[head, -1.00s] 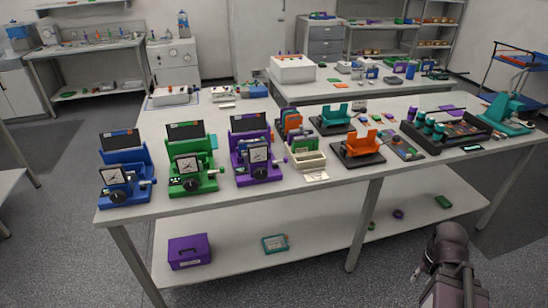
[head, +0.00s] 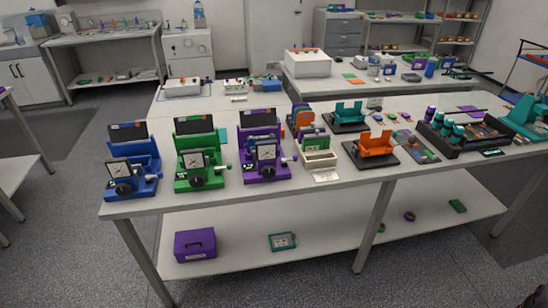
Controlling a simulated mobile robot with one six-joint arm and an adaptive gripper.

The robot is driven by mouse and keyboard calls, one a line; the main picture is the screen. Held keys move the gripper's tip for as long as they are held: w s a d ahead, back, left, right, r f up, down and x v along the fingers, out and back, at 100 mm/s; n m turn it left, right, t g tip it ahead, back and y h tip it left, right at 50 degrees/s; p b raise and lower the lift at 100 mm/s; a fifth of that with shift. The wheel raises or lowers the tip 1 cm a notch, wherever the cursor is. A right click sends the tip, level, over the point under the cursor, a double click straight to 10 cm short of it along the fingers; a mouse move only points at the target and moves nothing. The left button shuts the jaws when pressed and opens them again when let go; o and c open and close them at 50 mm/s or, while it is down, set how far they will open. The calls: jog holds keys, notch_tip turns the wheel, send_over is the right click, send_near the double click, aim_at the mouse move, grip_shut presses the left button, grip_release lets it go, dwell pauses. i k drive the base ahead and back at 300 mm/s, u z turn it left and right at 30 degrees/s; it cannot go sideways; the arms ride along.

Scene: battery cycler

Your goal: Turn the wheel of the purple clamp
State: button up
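The purple clamp (head: 249,171) stands upright on the long bench, to the right of the blue and green clamps. It has a dark back panel, a square dial gauge (head: 266,152) on its front and a dark round wheel (head: 266,172) low on the front, below the dial. A small pale-ended knob sticks out on its right side. My gripper does not show; only a dark sliver, probably of my arm, is at the bottom right corner, far from the clamp. Nothing touches the clamp's wheel.
A green clamp (head: 183,172) and a blue clamp (head: 147,165) stand to the left. A cream bin (head: 319,159) and an orange holder (head: 374,145) stand to the right. The lower shelf holds a purple box (head: 195,244). The floor before the bench is clear.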

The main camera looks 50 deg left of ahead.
aim_at(268, 172)
jog(key=z, duration=0.15)
jog(key=k, duration=1.2)
jog(key=u, duration=1.7)
jog(key=i, duration=0.8)
jog(key=z, duration=0.15)
